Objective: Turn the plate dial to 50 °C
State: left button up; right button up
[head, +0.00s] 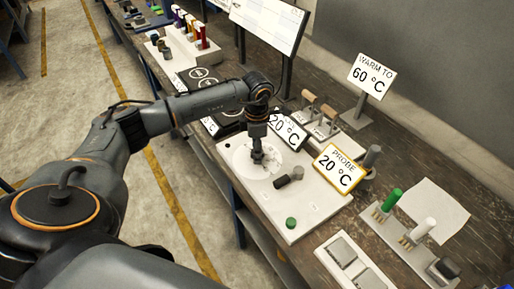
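My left gripper (257,157) points down over the round pale disc (242,153) on a white plate unit (310,212). Its fingers are small and close together; I cannot tell whether they are shut or hold anything. A small dark knob (282,182), perhaps the plate dial, sits on the unit to the right of the gripper, apart from it. Its markings are too small to read. A white sign (289,130) behind the gripper reads 20 °C, its top line partly hidden. A yellow-framed sign (339,170) reads PROBE 20 °C. My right gripper is out of view.
A standing sign (371,76) reads WARM TO 60 °C. A green button (291,222) is at the unit's front. Wooden-handled tools (322,117) stand behind. A rack with green and white handles (408,232) is at right. The unit's front surface is mostly clear.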

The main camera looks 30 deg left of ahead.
pick_arm(q)
jog(key=c, duration=0.7)
jog(key=shift+c, duration=0.4)
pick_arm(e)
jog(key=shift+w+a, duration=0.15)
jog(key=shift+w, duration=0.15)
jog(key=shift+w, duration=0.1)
pick_arm(q)
jog(key=shift+n, duration=0.3)
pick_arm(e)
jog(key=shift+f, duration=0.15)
pick_arm(q)
jog(key=shift+f+n+b, duration=0.1)
jog(key=shift+n+b, duration=0.6)
jog(key=shift+n, duration=0.1)
jog(key=n+b, duration=0.1)
jog(key=n, duration=0.2)
jog(key=shift+n+b, duration=0.3)
jog(key=shift+b, duration=0.05)
jog(key=n+b, duration=0.2)
jog(key=n, duration=0.4)
jog(key=shift+d, duration=0.1)
jog(key=n+b, duration=0.1)
jog(key=n, duration=0.5)
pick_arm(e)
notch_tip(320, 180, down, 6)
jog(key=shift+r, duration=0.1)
